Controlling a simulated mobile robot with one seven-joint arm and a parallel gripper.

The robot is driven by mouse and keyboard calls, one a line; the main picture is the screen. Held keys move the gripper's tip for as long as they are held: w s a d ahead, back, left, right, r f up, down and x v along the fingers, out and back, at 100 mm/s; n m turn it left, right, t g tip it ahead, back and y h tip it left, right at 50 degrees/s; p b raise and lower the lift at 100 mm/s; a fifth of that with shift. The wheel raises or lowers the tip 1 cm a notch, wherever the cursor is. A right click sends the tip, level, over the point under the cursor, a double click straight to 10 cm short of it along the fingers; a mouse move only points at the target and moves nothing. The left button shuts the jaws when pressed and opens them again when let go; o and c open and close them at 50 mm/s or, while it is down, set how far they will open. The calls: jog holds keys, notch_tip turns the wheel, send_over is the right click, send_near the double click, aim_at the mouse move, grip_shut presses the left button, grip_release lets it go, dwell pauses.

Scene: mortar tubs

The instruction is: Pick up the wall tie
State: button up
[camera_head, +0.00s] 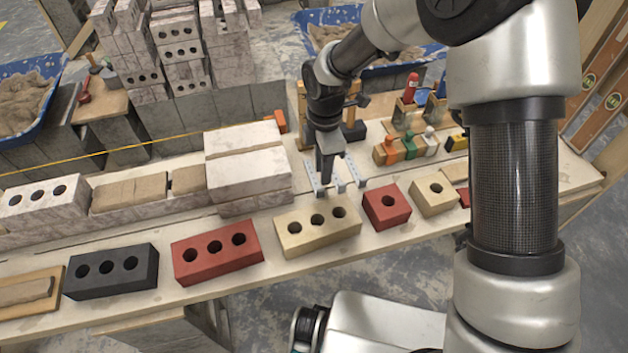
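Several grey metal strips that look like wall ties lie side by side on the plank bench. One strip (311,176) is left of my fingertips, and others (358,170) are to the right. My gripper (327,177) points down from above, among the strips and just behind the cream three-hole brick (317,224). Its dark fingers hide part of the strips. From this angle I cannot tell whether the fingers are apart or touch a strip.
A red brick (386,205) and white blocks (248,165) flank the strips. Small coloured-topped items (410,146) stand behind to the right. A dark brick (110,271) and long red brick (216,252) line the front edge. Blue mortar tubs (340,17) stand behind.

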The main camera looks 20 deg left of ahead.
aim_at(321, 189)
notch_tip(321, 189, down, 3)
jog(key=f, duration=0.1)
jog(key=f+b, duration=0.1)
jog(key=f, duration=0.1)
jog(key=f+b, duration=0.1)
jog(key=f, duration=0.1)
jog(key=shift+a+f, duration=0.15)
jog(key=shift+a, duration=0.15)
grip_shut()
